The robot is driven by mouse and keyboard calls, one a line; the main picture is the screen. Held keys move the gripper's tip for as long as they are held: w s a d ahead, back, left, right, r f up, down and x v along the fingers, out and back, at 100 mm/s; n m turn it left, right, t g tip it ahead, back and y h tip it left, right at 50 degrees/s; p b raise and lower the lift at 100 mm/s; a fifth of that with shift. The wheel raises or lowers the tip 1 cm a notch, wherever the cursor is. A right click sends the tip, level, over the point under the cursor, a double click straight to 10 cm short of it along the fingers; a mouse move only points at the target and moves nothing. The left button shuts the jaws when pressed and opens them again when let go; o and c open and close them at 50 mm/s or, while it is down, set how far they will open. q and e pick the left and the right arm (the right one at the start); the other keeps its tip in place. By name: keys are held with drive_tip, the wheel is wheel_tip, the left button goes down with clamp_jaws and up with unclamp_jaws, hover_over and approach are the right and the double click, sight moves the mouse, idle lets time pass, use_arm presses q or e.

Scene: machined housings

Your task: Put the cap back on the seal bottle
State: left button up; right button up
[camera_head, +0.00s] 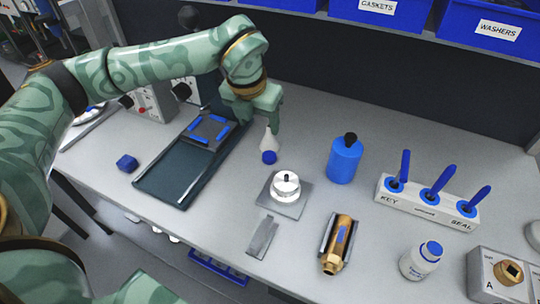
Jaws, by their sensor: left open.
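A small white bottle (418,263) with printing on its side and a blue cap-like top (431,251) stands at the front right. A larger blue bottle (344,161) with a black top (350,139) stands upright at the back. A small white cone-shaped piece with a blue lower end (269,150) is just below my left gripper (264,122). I cannot tell which of these is the seal bottle or its loose cap. My left gripper is open and points down; I cannot tell whether its fingers touch the cone piece. My right gripper is out of view.
A dark tray (172,172) lies left, beside a small blue block (127,163). A silver part on a plate (289,207), a brass cylinder in a cradle (338,245) and a holder with blue-handled tools (428,205) occupy the middle and right. Blue bins line the back shelf.

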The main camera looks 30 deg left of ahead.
use_arm(q)
drive_tip(key=b, duration=0.3)
hover_over(269, 155)
drive_tip(key=s, duration=0.3)
drive_tip(key=x, duration=0.3)
drive_tip(key=s+x, duration=0.1)
drive_tip(key=x, duration=0.2)
drive_tip(key=s+x, duration=0.1)
drive_tip(key=x, duration=0.2)
drive_tip(key=shift+d+f, duration=0.1)
drive_tip(key=shift+f, duration=0.4)
drive_tip(key=x, duration=0.1)
drive_tip(key=b+x, duration=0.1)
drive_tip(key=x, duration=0.1)
drive_tip(key=b+x, duration=0.1)
drive_tip(key=x, duration=0.1)
drive_tip(key=shift+w+f, duration=0.15)
drive_tip(key=shift+w, duration=0.15)
drive_tip(key=c, duration=1)
